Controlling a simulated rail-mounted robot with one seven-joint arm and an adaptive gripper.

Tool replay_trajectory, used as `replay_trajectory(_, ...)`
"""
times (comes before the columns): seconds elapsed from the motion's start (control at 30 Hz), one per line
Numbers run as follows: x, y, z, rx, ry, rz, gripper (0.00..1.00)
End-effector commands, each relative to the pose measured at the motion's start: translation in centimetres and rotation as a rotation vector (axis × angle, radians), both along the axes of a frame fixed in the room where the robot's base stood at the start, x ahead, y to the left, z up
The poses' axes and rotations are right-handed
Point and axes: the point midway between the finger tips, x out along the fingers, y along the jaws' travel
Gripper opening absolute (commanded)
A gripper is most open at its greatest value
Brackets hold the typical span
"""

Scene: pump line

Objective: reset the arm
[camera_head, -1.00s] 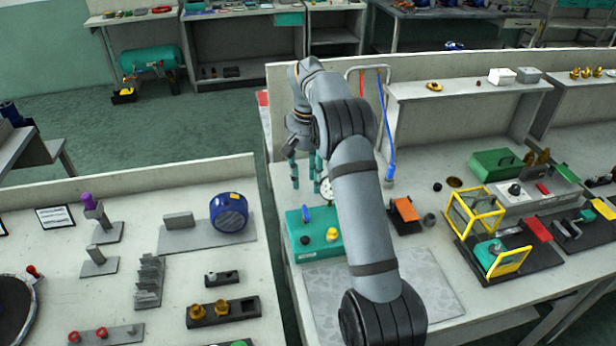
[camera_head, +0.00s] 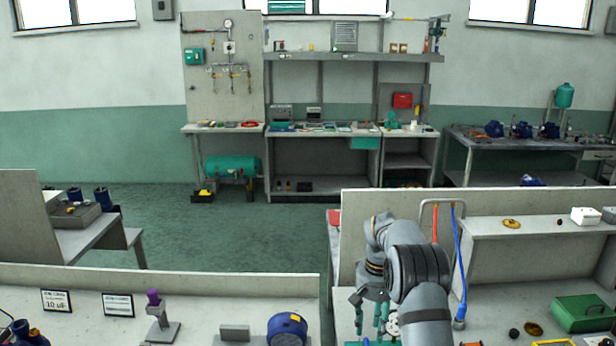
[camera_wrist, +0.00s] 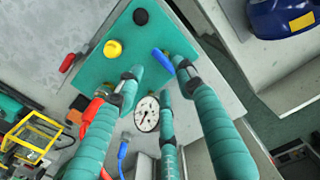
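My arm reaches over the right-hand bench in the head view, and my gripper (camera_head: 372,314) hangs at its end with teal fingers pointing down. In the wrist view the fingers of my gripper (camera_wrist: 155,85) are spread apart with nothing between them, so it is open. Beyond the fingertips lies a teal box (camera_wrist: 150,50) with a yellow knob (camera_wrist: 112,49), a black knob (camera_wrist: 141,16) and a blue lever (camera_wrist: 162,62). A round white gauge (camera_wrist: 147,114) shows between the fingers. I cannot tell the exact gap between fingertips and box.
A bench panel (camera_head: 480,205) stands behind my arm, with a red and a blue hose (camera_head: 460,265) close to the gripper. A green case (camera_head: 583,313) lies at the right. A blue motor (camera_head: 287,329) sits on the left bench. The floor (camera_head: 240,235) behind is clear.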

Motion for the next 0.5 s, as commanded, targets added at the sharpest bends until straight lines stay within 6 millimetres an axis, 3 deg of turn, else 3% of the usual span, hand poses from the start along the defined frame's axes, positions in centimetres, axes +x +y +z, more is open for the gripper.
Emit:
replay_trajectory(0.2,-0.1,0.0,-4.0,0.0,0.003,0.0,0.38)
replay_trajectory(0.5,0.0,0.0,-6.5,0.0,0.0,0.0,0.38)
